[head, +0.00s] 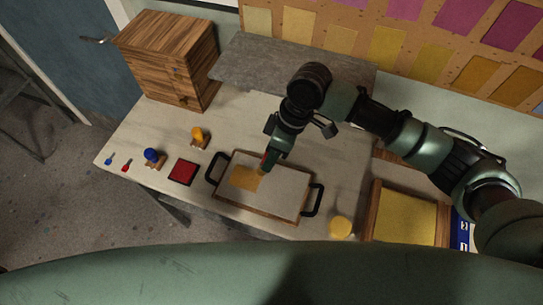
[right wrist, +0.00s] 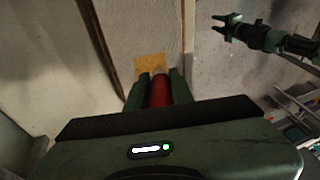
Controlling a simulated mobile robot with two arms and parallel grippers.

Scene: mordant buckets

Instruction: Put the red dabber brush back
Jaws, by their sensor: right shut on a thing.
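My right gripper (head: 268,163) is shut on the red dabber brush (right wrist: 159,91), whose red handle lies between the fingers in the right wrist view. The brush points down at a yellow-orange patch (head: 244,178) on the pale board (head: 281,188) with black side handles. I cannot tell whether its tip touches the board. A dark-rimmed red square (head: 183,171) lies left of the board. My left gripper (right wrist: 230,29) shows at the upper right of the right wrist view, its fingers apart and empty; it is out of the head view.
A blue-topped piece (head: 152,155) and an orange-topped piece (head: 198,134) stand on small wooden bases at left. Small blue (head: 109,160) and red (head: 125,167) items lie near the table's left edge. A wooden drawer box (head: 165,58) stands behind. A yellow jar (head: 341,226) is right of the board.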

